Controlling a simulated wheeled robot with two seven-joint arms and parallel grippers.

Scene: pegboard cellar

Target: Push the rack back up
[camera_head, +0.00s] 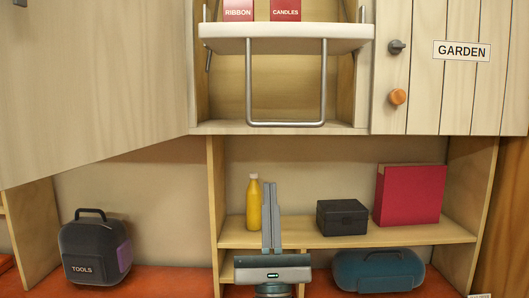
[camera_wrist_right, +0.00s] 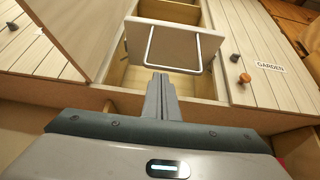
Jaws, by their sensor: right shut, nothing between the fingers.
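The rack is a pale pull-down shelf (camera_head: 287,38) in the open wall cabinet. It carries two red boxes, labelled RIBBON (camera_head: 238,11) and CANDLES (camera_head: 286,11). A U-shaped metal handle (camera_head: 287,123) hangs below it. In the right wrist view the rack's underside (camera_wrist_right: 136,42) and handle (camera_wrist_right: 173,70) show above my gripper. My right gripper (camera_head: 271,186) is shut and empty, pointing up, below the handle and apart from it. Its fingers (camera_wrist_right: 159,76) also show in the wrist view. My left gripper is not in view.
An open cabinet door (camera_head: 95,80) fills the upper left. The GARDEN door (camera_head: 450,80) is at right. On the shelf (camera_head: 400,233) stand a yellow bottle (camera_head: 254,205), black box (camera_head: 342,217) and red binder (camera_head: 410,195). A TOOLS bag (camera_head: 92,247) and teal case (camera_head: 378,270) sit lower.

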